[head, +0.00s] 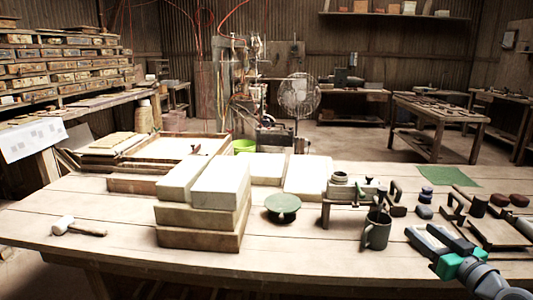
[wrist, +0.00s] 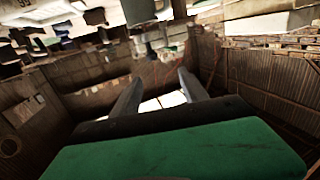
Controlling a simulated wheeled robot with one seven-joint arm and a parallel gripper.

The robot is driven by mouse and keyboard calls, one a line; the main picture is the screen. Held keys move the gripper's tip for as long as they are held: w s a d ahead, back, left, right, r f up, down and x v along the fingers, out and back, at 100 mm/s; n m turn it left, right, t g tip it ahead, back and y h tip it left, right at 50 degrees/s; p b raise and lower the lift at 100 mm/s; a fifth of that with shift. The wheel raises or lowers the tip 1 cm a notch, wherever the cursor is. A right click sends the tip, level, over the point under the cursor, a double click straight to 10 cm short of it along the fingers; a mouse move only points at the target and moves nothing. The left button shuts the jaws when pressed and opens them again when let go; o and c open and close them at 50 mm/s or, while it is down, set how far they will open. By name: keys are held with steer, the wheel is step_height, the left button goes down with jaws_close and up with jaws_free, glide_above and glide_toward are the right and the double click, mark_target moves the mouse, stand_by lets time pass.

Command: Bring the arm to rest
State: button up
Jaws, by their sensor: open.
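My gripper (head: 436,239) is over the right front of the wooden table (head: 330,268) in the head view, with its two dark fingers pointing left and a green part behind them. The fingers are apart and nothing shows between them. In the wrist view my gripper (wrist: 160,90) also shows two spread fingers, with the room behind them tilted and upside down. A dark mug (head: 376,233) stands on the table just left of the fingertips, apart from them in the picture.
A small press (head: 345,200) stands behind the mug. Stacked blocks (head: 200,225), a green round plate (head: 283,206) and a mallet (head: 78,228) are further left. Several small tools and a flat frame (head: 497,234) crowd the right side. The front middle of the table is clear.

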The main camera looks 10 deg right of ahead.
steer(key=w+a+n+g+y+p, duration=0.1)
steer(key=w+a+g+p, duration=0.3)
steer(key=a, duration=0.6)
steer(key=w+a+n+g+y+p, duration=0.15)
steer(key=a+g+p, duration=0.35)
steer(key=a, duration=0.6)
steer(key=s+a+r+m+g+h+p, duration=0.1)
steer(key=s+a+r+g+p, duration=0.1)
steer(key=s+a+p, duration=0.3)
steer(key=s+a+r+m+g+h+p, duration=0.1)
steer(key=s+a+r+g+h+p, duration=0.1)
steer(key=s+a+p, duration=0.4)
steer(key=s+a+g, duration=0.1)
steer(key=s, duration=0.3)
steer(key=shift+s+a+r, duration=0.2)
steer(key=shift+s+a, duration=0.2)
